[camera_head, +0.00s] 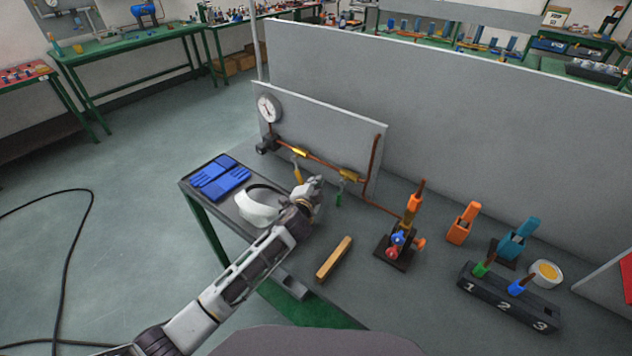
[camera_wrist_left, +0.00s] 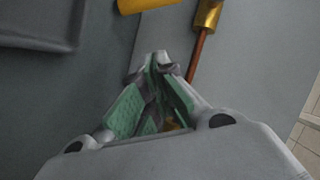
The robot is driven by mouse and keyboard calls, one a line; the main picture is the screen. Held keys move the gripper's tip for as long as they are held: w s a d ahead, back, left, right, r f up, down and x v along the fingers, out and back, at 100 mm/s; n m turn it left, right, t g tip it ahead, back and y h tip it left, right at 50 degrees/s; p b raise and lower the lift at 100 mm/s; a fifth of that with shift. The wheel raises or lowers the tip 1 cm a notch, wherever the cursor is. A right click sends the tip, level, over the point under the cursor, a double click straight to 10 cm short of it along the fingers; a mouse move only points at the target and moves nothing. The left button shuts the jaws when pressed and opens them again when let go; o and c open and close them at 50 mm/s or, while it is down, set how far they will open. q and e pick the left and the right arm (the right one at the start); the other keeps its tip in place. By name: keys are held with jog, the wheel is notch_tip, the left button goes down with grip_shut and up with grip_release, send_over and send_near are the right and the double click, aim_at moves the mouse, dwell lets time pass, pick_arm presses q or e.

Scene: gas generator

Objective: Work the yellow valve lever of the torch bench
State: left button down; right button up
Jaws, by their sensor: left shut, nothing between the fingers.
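The yellow valve lever (camera_head: 297,174) hangs down from the copper pipe on the grey back panel of the torch bench (camera_head: 330,270). My left gripper (camera_head: 315,183) is shut and empty, just right of the lever in the head view, in front of the pipe. I cannot tell whether it touches the lever. In the left wrist view the green-padded fingers (camera_wrist_left: 157,60) are closed together. A yellow piece (camera_wrist_left: 145,4) shows beyond them at the top edge, next to a brass fitting (camera_wrist_left: 207,14) on a copper pipe. My right gripper is not in view.
A pressure gauge (camera_head: 268,108) sits left on the panel. A green lever (camera_head: 339,192) hangs close right of my gripper. Blue gloves (camera_head: 219,183), a white visor (camera_head: 258,207), a wooden bar (camera_head: 334,258) and a torch stand (camera_head: 396,249) are on the bench.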

pick_arm(q)
jog(key=shift+v, duration=4.15)
jog(key=shift+s, duration=0.4)
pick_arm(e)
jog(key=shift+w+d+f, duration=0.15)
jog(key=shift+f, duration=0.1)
